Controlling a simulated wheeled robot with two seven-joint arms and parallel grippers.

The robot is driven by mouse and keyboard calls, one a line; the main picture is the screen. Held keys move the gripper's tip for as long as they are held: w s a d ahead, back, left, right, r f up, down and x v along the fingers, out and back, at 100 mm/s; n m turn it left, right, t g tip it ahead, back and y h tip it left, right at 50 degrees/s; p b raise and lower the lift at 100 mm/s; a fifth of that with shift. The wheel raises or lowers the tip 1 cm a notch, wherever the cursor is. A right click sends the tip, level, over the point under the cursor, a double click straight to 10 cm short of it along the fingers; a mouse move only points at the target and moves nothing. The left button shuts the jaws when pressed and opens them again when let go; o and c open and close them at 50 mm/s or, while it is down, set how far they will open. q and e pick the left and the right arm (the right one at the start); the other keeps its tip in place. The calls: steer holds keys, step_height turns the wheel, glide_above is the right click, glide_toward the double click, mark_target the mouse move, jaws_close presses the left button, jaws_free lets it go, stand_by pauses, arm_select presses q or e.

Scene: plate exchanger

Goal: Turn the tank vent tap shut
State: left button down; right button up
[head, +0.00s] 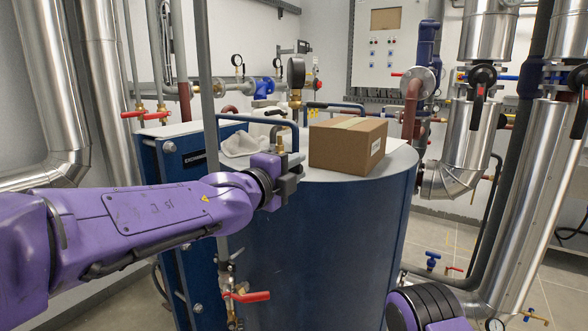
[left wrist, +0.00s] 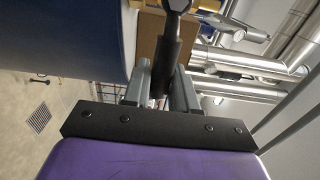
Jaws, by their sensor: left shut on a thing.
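My left gripper (head: 288,178) is at the front edge of the blue tank's pale top, left of the cardboard box. In the left wrist view its two grey fingers (left wrist: 160,92) are closed on a dark grey lever with a round end, which I take to be the handle of the tank vent tap (left wrist: 172,48). In the head view a small brass fitting (head: 280,146) stands just above the gripper; the gripper hides most of the handle there. I cannot tell the tap's exact turn angle. My right gripper is not in view; only part of my right arm shows at the bottom right.
The cardboard box (head: 347,145) sits on the blue tank (head: 330,250), close right of the gripper. A vertical grey pipe (head: 207,90) stands left of the tank. A red-handled valve (head: 246,296) sits low in front. Silver pipes (head: 535,200) fill the right.

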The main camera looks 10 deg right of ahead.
arm_select(q)
steer(key=c, duration=1)
jaws_free()
steer(key=b+v, duration=0.3)
steer(key=v, duration=0.7)
steer(key=shift+s+a, duration=0.1)
steer(key=shift+a, duration=0.05)
steer(key=shift+s, duration=0.1)
